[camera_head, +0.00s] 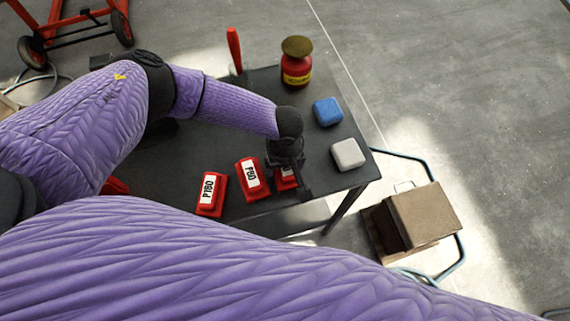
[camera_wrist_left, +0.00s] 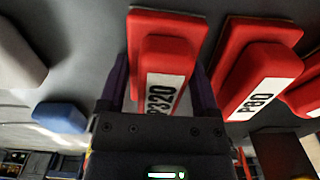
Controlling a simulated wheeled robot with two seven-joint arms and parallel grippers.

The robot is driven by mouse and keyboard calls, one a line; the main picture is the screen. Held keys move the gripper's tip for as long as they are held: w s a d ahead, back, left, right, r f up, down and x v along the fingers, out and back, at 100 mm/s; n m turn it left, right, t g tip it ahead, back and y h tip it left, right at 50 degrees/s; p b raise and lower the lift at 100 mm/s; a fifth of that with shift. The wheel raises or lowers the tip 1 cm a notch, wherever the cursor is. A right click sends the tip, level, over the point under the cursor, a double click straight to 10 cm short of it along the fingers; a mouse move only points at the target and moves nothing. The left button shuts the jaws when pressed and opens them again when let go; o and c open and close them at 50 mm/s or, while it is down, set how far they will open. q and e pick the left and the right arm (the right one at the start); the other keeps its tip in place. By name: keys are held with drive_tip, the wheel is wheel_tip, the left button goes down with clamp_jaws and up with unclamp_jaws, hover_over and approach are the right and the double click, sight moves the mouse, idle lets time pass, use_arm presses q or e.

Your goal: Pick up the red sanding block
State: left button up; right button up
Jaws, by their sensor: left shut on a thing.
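Several red sanding blocks with white labels stand in a row near the table's front edge. One reads P180 (camera_head: 208,191) and the one beside it P80 (camera_head: 251,176); the P80 block also shows in the left wrist view (camera_wrist_left: 258,90). My left gripper (camera_head: 286,166) is at the rightmost block (camera_head: 286,181), which it partly hides in the head view. In the left wrist view this block, labelled P320 (camera_wrist_left: 165,60), sits between the two fingers, and the gripper is shut on it. I cannot tell whether it is clear of the table. My right gripper is out of view.
On the dark table (camera_head: 190,155) are a blue block (camera_head: 328,112), a pale grey block (camera_head: 348,154) and a red can with a brown top (camera_head: 296,65). A red upright handle (camera_head: 235,50) stands at the back. A brown box (camera_head: 422,215) is right of the table.

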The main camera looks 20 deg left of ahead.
use_arm(q)
drive_tip(key=shift+c, duration=0.8)
wheel_tip(320, 180, up, 9)
drive_tip(key=p, duration=0.4)
drive_tip(key=shift+r, duration=0.55)
